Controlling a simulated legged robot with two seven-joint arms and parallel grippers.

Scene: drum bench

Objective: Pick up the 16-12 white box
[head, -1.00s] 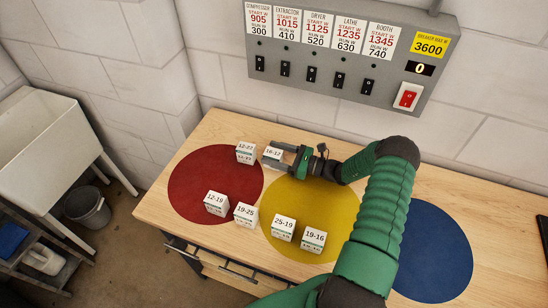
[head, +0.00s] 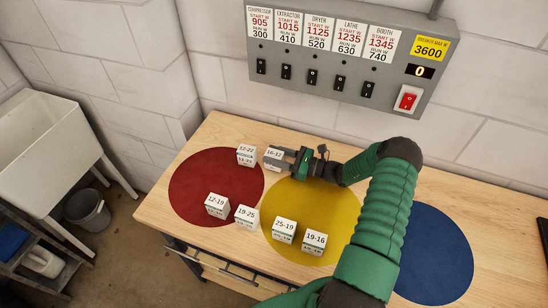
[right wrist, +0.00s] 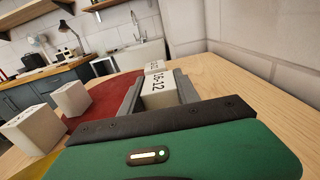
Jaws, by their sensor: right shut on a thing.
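The 16-12 white box (head: 274,154) is at the back of the bench, at the edge between the red disc and the yellow disc. My right gripper (head: 284,157) is shut on it from the right. In the right wrist view the 16-12 box (right wrist: 158,92) sits between the two grey fingers (right wrist: 157,93). Whether the box touches the bench cannot be told. The 12-22 box (head: 246,155) stands just left of it on the red disc. My left gripper is not in view.
On the red disc (head: 190,190) stand the 12-19 box (head: 216,205) and, at its edge, the 19-25 box (head: 246,217). The 25-19 box (head: 284,230) and 19-16 box (head: 314,242) stand on the yellow disc (head: 325,215). The blue disc (head: 440,255) looks clear. A switch panel (head: 345,60) hangs behind.

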